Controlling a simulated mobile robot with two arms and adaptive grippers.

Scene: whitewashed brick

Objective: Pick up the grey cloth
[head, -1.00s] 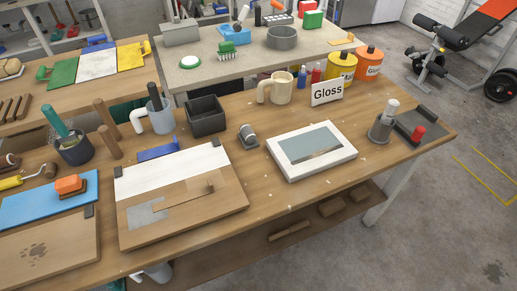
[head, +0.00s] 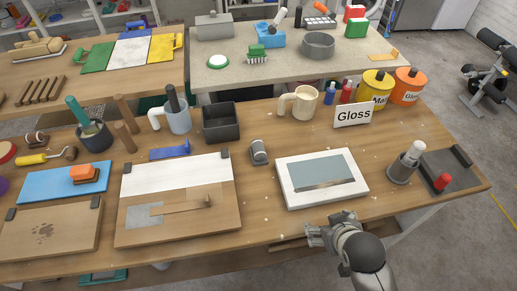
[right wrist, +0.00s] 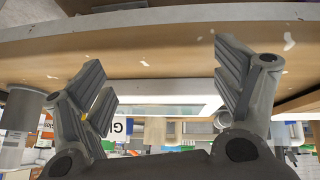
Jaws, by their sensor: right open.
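I see no thing that is clearly a grey cloth. A flat grey patch (head: 144,215) lies on the wooden board with the white top strip, partly beside a brown flat tool; I cannot tell whether it is cloth. My right gripper (head: 317,236) is at the table's front edge, below the white frame, well right of the patch. In the right wrist view my right gripper (right wrist: 160,75) has its fingers wide apart with nothing between them. My left gripper is in no view.
The white frame (head: 285,198) with a grey-blue panel lies near the right gripper. A small grey roll-like object (head: 259,151) stands left of it. A dark tray (head: 450,170) and a grey cup (head: 401,169) are at the right. Bare wood shows between board and frame.

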